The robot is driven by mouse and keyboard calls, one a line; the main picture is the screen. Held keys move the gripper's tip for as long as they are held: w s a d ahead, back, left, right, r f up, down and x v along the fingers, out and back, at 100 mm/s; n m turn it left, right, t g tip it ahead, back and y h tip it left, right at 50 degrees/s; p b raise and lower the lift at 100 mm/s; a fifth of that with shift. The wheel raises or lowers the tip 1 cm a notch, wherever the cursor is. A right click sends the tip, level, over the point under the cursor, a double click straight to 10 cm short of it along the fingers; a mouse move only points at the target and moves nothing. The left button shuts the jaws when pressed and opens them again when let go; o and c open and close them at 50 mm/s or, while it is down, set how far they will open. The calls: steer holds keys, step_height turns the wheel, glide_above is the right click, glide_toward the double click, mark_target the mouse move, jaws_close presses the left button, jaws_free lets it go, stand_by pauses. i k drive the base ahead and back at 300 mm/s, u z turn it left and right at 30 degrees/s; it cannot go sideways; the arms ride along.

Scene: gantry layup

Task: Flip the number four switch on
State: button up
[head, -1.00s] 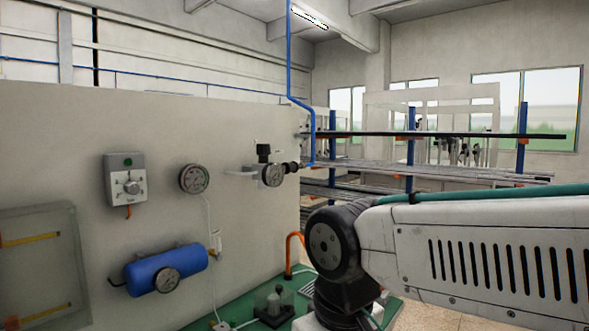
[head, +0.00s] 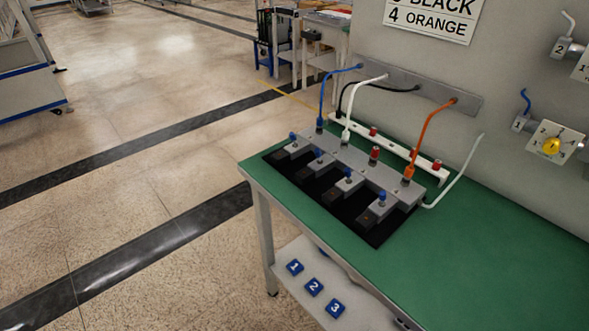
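A switch block (head: 362,173) of grey modules on a black base lies on the green bench top. Several small levers with blue tops stand in a row along its front side; the nearest right one (head: 382,196) is at the right end. I see no readable numbers on the levers, and cannot tell which positions are on. An orange cable (head: 424,125) runs from the wall strip to an orange plug (head: 408,172) behind the right-end lever. A wall sign (head: 434,17), partly cut off, reads "4 ORANGE". My gripper is not in view.
The green bench top (head: 480,245) is clear at right. Blue, white and black cables loop behind the block, near red posts on a white rail (head: 427,161). Blue tiles marked 1, 2 and 3 (head: 314,287) lie on the lower shelf. Open floor (head: 150,150) is at left.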

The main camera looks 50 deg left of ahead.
mark_target(382, 196)
steer(key=u, duration=2.65)
steer(key=i, duration=0.35)
steer(key=z, duration=1)
